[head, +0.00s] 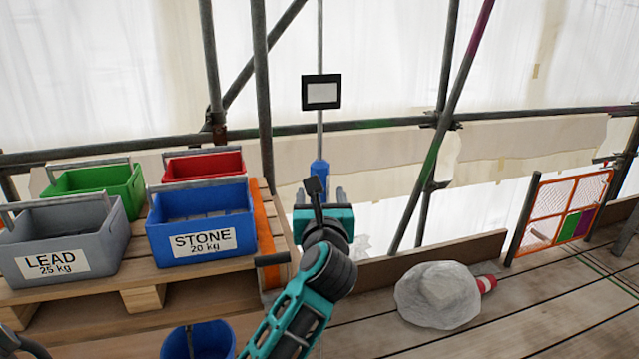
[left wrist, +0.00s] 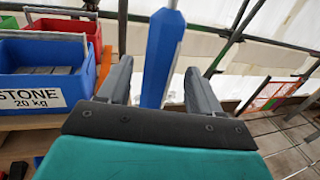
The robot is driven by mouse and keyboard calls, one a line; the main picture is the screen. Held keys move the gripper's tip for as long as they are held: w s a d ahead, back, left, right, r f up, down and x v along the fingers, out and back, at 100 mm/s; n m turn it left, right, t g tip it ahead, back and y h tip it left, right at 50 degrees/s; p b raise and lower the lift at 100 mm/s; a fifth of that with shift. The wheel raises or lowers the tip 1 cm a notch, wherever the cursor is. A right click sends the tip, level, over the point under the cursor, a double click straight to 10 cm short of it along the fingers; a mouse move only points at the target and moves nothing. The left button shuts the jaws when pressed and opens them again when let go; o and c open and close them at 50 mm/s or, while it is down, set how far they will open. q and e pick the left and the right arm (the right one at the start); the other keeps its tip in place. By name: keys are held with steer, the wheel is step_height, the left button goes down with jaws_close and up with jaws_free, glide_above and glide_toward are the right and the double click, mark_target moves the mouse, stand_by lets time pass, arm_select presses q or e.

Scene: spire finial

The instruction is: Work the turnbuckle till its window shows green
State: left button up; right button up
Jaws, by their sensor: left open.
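The turnbuckle has a blue body (head: 320,170) on a thin upright grey rod, and it also shows in the left wrist view (left wrist: 160,58). Above it on the rod is a black-framed panel (head: 321,92) with a pale, blank face. No green shows on it, and I cannot tell if it is the window. My left gripper (head: 320,194) is open just in front of the blue body. In the left wrist view the body stands between the two fingers (left wrist: 157,70), with gaps visible on both sides. The body's lower end is hidden by my gripper. My right gripper is not in view.
Left on a pallet (head: 143,298) stand a grey LEAD crate (head: 100,240), a blue STONE crate (head: 170,245), a green crate (head: 125,185) and a red crate (head: 205,163). A blue bucket (head: 210,342) is below. Scaffold poles cross behind. A wrapped lump (head: 438,295) lies right.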

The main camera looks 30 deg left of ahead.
arm_select(q)
steer(key=x, duration=0.6)
steer(key=shift+s, duration=0.1)
steer(key=c, duration=1)
steer(key=shift+o, duration=0.2)
steer(key=shift+f, duration=0.1)
